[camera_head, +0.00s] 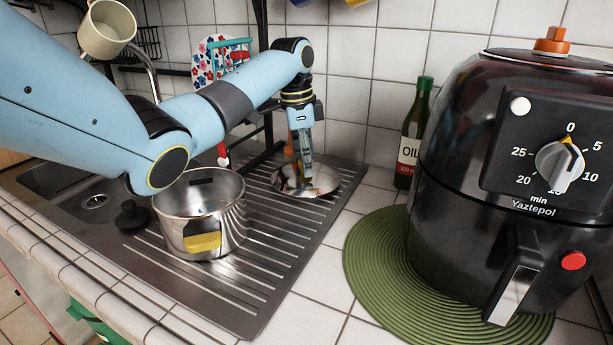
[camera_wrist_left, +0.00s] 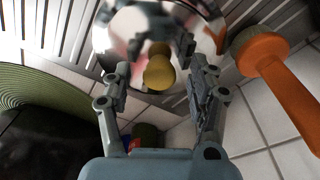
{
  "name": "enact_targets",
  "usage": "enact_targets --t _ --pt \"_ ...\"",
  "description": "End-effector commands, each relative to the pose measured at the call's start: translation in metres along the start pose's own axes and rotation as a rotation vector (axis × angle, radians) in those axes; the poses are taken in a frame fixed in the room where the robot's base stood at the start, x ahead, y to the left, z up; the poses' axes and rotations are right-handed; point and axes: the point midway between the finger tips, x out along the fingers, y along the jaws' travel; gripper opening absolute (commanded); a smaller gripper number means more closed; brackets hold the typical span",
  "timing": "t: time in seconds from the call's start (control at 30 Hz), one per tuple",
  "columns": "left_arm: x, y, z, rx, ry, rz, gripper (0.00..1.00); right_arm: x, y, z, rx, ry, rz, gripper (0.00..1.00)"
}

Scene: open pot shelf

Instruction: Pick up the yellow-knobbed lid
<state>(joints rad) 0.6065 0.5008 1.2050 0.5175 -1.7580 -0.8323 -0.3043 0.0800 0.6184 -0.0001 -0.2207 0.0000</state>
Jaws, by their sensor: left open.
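The lid (camera_head: 322,184) is a shiny round metal disc lying on the ribbed drainboard beside the pot, near the back. In the left wrist view the lid (camera_wrist_left: 112,40) mirrors the gripper, and its round yellow knob (camera_wrist_left: 157,77) shows between my fingers. My left gripper (camera_head: 304,176) points down over the lid in the head view and hides the knob there. In the wrist view my left gripper (camera_wrist_left: 158,72) is open, with one finger on each side of the knob and no clear contact. My right gripper is not in view.
A steel pot (camera_head: 200,232) with a yellow handle stands left of the lid on the drainboard (camera_head: 262,262). An oil bottle (camera_head: 413,135) and a black air fryer (camera_head: 460,160) on a green mat (camera_head: 375,260) stand right. An orange handle (camera_wrist_left: 275,80) is close to the gripper.

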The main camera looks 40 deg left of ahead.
Motion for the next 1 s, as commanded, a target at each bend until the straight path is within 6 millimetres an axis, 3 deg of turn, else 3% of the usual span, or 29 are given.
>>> enact_targets --t 0.3,0.73,1.0 --pt "0.0071 0.0001 0.0001 0.000 0.000 -0.001 0.58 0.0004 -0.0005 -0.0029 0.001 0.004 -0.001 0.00" --pt "0.0070 0.0002 0.0003 0.000 -0.001 0.000 0.01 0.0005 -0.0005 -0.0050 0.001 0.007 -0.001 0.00" --pt "0.0068 0.0001 0.0003 0.000 -0.001 0.000 0.00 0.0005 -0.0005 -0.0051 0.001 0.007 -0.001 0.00"
